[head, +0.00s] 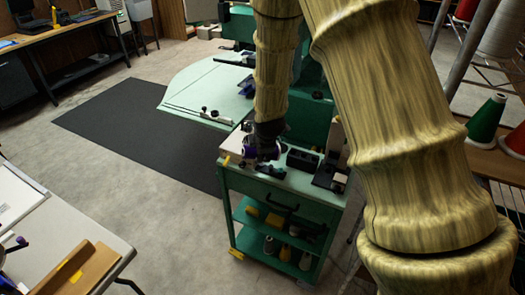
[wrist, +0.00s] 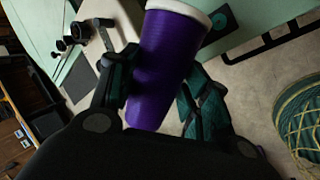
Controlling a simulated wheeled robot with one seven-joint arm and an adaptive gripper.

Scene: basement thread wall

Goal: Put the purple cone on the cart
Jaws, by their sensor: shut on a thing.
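The purple cone (wrist: 164,62) is a spool with a white end, tilted between the two fingers of my gripper (wrist: 160,88) in the wrist view. The fingers are shut on its sides. In the head view my gripper (head: 267,142) is over the left part of the green cart's (head: 329,202) pale top. Only a bit of purple shows there, and the arm and gripper hide most of the cone. I cannot tell whether the cone touches the cart top.
Dark trays and small tools crowd the middle and right of the cart top. Behind it is a pale green table (head: 205,88). A dark mat (head: 130,125) lies at left. A green cone (head: 487,117) stands on the right shelf. A table (head: 75,240) is at lower left.

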